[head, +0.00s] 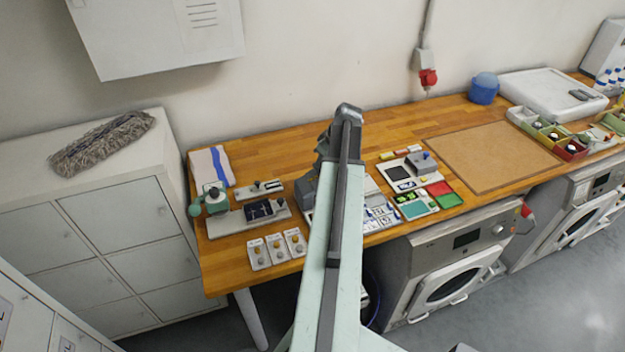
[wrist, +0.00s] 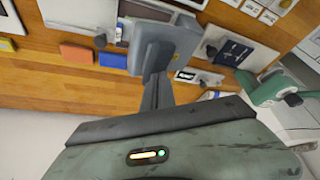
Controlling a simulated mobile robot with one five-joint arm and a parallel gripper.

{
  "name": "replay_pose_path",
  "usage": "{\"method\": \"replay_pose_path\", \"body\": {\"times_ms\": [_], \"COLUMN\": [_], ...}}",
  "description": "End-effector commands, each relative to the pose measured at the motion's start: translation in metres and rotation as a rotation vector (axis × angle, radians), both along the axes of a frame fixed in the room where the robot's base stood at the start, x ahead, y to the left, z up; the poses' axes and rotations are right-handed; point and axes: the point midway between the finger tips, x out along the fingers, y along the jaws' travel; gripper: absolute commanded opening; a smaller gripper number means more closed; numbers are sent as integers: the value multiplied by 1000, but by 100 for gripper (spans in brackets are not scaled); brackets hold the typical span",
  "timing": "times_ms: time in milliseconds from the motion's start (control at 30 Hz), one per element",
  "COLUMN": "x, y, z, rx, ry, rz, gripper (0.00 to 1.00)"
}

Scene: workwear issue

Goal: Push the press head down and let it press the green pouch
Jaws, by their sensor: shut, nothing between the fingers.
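The press head, a blunt grey block (wrist: 172,42), is in the upper middle of the wrist view. A grey part of the press (head: 305,190) shows in the head view just left of my arm, which hides most of it. My gripper (wrist: 157,80) is shut and empty; its dark fingers point at the press head and overlap its lower edge in the wrist view. I cannot tell whether they touch it. The green pouch cannot be made out in either view; the press head and my arm cover that area.
Red and green squares (head: 438,188) lie right of my arm. A brown mat (head: 490,155) is bare.

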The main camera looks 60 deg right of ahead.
Motion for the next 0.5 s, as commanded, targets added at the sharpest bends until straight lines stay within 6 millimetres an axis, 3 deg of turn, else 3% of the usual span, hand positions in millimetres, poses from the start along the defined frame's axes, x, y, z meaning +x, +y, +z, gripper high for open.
{"method": "replay_pose_path", "body": {"times_ms": [500], "x": [-6], "y": [-8], "z": [-14], "rx": [1], "ry": [1], "rz": [0], "gripper": [0]}}
